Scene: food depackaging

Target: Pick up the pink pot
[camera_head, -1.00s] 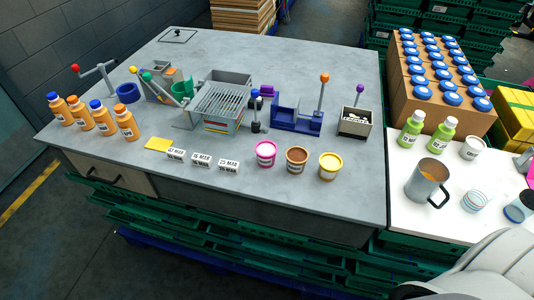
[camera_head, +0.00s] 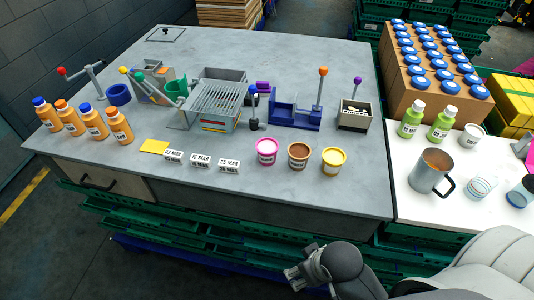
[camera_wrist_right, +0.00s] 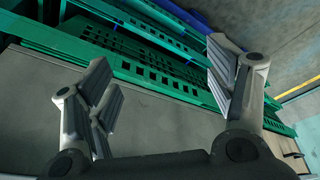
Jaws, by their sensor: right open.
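The pink pot (camera_head: 267,151) stands upright near the front edge of the grey table (camera_head: 300,203), left of a brown pot (camera_head: 299,156) and a yellow pot (camera_head: 333,161). My right gripper (camera_head: 292,277) is low in the head view, in front of the table and below its top, apart from all the pots. In the right wrist view its fingers (camera_wrist_right: 160,95) are spread wide with nothing between them. No pot shows in that view. My left gripper is not in view.
Small white date blocks (camera_head: 201,162) and a yellow card (camera_head: 155,146) lie left of the pink pot. A blue press (camera_head: 295,118) and a grey grated unit (camera_head: 214,100) stand behind it. A mug (camera_head: 430,172) stands on the white table at right. Green crates (camera_wrist_right: 150,75) are below the table.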

